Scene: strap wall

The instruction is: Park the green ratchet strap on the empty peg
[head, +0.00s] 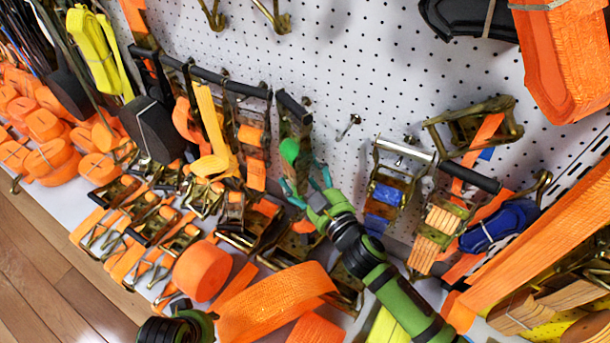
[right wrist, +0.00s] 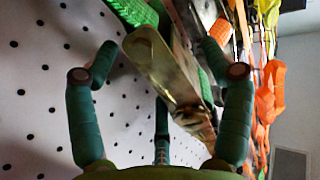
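The green ratchet strap (head: 290,150) hangs against the pegboard in the head view, with a brass ratchet body below a dark handle bar. In the right wrist view its brass buckle (right wrist: 165,72) and green webbing lie between the fingers. My right gripper (head: 308,187) is just below and right of the strap. Its teal fingers, also in the right wrist view (right wrist: 160,62), are spread, with a clear gap on the left side of the buckle. A bare metal peg (head: 350,122) sticks out right of the strap. My left gripper (head: 178,328) shows only partly at the bottom edge; its fingers are unclear.
Orange-strapped ratchets (head: 252,155) hang close on the left. A blue-strapped ratchet (head: 385,195) hangs right of my right gripper. An orange roll (head: 202,270) and wide orange webbing (head: 275,300) lie below. The white pegboard (head: 330,60) above is mostly clear.

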